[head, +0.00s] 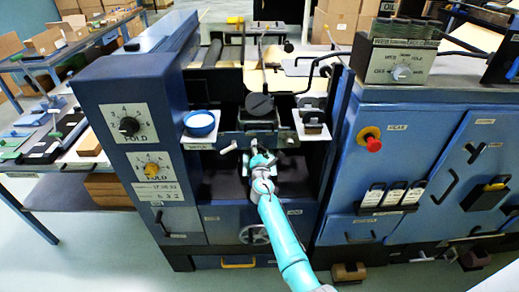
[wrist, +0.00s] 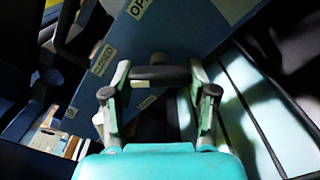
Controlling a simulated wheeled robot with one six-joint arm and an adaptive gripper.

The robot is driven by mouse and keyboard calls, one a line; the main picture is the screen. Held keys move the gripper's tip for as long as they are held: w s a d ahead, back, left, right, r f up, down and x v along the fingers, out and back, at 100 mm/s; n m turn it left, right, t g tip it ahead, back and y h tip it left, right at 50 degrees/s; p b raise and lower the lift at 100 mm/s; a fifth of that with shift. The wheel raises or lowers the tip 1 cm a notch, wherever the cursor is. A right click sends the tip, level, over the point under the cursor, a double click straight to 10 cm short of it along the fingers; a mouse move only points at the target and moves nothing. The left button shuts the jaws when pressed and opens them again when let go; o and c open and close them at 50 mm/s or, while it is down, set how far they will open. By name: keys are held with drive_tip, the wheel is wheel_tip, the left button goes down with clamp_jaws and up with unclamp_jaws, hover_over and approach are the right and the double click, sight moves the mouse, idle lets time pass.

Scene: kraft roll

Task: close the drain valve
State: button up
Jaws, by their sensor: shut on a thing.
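My teal gripper (head: 262,158) reaches into the dark bay in the middle of the blue machine (head: 260,215). In the wrist view its two pale fingers (wrist: 160,76) are shut on the ends of a short dark bar (wrist: 158,72), which lies crosswise between them. This dark bar looks like a handle; I cannot read a label that names it as the drain valve. In the head view my gripper hides what it holds. A small pale lever (head: 228,148) shows just left of my gripper.
A dark block (head: 313,125) sits on the right shelf. A cylinder (head: 260,105) hangs above my gripper. A blue panel (wrist: 160,35) lies close beyond the fingers in the wrist view.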

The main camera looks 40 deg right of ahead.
drive_tip(key=shift+n, duration=0.4)
drive_tip(key=o, duration=1.2)
drive_tip(key=shift+c, duration=0.2)
drive_tip(key=v, duration=1.2)
